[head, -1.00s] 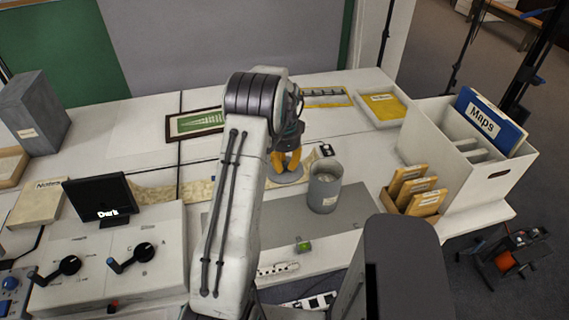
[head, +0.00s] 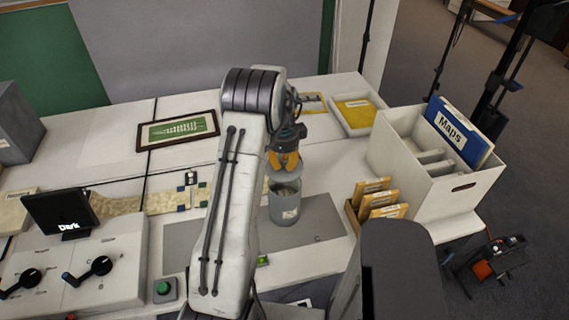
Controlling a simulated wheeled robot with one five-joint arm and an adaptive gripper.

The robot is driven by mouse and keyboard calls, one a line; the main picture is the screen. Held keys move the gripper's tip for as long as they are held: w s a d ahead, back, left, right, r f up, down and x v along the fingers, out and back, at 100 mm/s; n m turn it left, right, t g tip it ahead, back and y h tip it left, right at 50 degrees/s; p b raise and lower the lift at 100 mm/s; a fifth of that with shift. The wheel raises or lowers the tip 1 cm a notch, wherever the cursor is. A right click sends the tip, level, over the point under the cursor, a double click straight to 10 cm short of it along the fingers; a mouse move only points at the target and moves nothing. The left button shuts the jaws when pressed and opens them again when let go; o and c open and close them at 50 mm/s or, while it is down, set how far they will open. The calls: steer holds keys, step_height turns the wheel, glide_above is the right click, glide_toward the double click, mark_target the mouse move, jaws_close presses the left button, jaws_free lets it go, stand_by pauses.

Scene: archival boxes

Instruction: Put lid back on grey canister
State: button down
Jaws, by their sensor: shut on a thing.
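The grey canister (head: 285,207) stands upright on a grey mat (head: 322,216) on the white table, with its top open at the front. My gripper (head: 287,165), with yellow-orange fingers, is shut on the grey round lid (head: 287,177). The lid is held roughly level just above the back of the canister's rim. I cannot tell whether the lid touches the rim. My arm hides part of the mat and table to the left of the canister.
A tray of yellow envelopes (head: 375,199) stands right of the canister, by a white box (head: 446,190) with a blue Maps folder (head: 458,132). A framed picture (head: 178,130) lies at the back left. A lever console (head: 85,268) with a dark screen (head: 61,212) is at left.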

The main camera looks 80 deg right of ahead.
steer(key=shift+s+f, duration=0.1)
steer(key=shift+f, duration=0.05)
steer(key=shift+f, duration=0.1)
steer(key=shift+f+b, duration=1.3)
steer(key=shift+f, duration=0.7)
steer(key=shift+f+b, duration=0.8)
steer(key=shift+f, duration=0.15)
steer(key=shift+b, duration=0.35)
steer(key=shift+f+b, duration=0.15)
steer(key=shift+b, duration=0.3)
stand_by(0.9)
stand_by(0.4)
